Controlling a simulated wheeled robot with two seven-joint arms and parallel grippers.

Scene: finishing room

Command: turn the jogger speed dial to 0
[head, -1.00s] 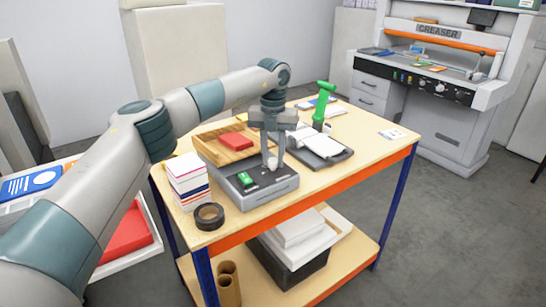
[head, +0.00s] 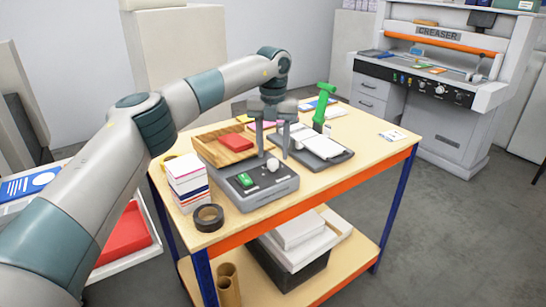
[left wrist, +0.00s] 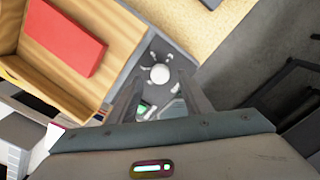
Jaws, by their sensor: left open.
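The jogger is a grey machine (head: 262,190) with a wooden tray (head: 222,152) behind its panel, on the bench. Its pale round speed dial (head: 272,165) stands on the panel, right of a green switch (head: 245,179). In the left wrist view the dial (left wrist: 160,74) has marks around it, too small to read; its setting cannot be told. My left gripper (head: 272,154) is open and empty, pointing down just above and behind the dial. In the left wrist view its fingers lie either side of the dial's line, apart from it. My right gripper is out of view.
A red block (head: 236,141) lies in the wooden tray. A paper stack (head: 187,180) and black tape roll (head: 208,217) are at the left. A dark tray with paper (head: 320,145) and a green upright tool (head: 323,105) are to the right. The bench's right end is mostly clear.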

